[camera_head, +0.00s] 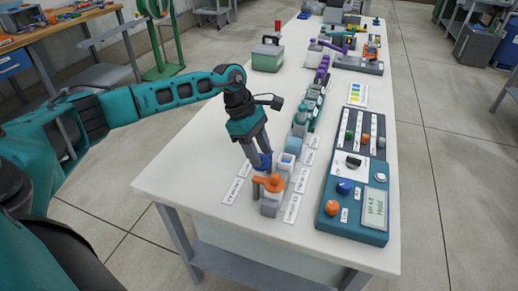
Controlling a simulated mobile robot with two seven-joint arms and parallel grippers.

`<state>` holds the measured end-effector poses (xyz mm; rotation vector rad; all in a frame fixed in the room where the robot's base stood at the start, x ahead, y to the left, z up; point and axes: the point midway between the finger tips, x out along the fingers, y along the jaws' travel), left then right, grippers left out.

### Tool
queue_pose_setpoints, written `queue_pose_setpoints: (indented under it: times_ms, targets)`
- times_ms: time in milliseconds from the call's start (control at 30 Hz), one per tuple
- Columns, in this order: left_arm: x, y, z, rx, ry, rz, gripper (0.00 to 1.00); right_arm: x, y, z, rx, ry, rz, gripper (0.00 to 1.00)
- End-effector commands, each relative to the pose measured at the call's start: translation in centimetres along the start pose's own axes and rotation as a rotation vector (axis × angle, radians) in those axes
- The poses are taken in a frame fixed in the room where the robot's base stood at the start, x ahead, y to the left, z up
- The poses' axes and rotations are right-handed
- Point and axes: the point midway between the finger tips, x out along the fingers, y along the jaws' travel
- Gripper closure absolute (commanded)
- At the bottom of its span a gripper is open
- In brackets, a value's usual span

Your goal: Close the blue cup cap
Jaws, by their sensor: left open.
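My left gripper (257,154) reaches down from the left over the near part of the white table. Its jaws are open, with the fingertips at a dark blue round piece (263,162), which looks like the blue cap, standing tilted. I cannot tell whether the fingers touch it. Just right of it are a small grey-white cup with a light blue top (286,161) and another light blue block-like top (294,145) behind. The lower part of the blue piece is partly hidden by an orange-topped grey fixture (269,184). My right gripper is not in view.
White label strips (292,208) lie around the fixture. A teal control box (357,206) with knobs and a display stands to the right, with a slider panel (363,135) behind it. The table's front left is clear.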

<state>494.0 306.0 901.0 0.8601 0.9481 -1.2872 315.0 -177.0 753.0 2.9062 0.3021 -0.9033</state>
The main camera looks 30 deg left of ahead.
Motion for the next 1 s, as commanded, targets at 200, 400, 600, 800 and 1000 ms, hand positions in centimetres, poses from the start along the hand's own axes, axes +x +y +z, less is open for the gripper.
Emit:
queue_pose_setpoints:
  times_ms: [200,400,600,800,1000]
  targets:
    - [0.00,0.00,0.01,0.000,0.000,0.000,0.63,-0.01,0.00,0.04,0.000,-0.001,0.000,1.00]
    - [-0.02,0.00,0.01,0.000,0.000,0.000,0.82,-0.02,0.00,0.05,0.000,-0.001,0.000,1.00]
    - [-0.03,0.00,0.02,0.000,0.000,0.000,1.00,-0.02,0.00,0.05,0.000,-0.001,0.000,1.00]
    - [-0.04,-0.01,0.02,0.000,0.000,-0.001,1.00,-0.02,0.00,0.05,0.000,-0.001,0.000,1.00]
    - [-0.04,-0.01,0.02,0.000,0.000,-0.001,1.00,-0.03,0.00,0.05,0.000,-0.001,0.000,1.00]
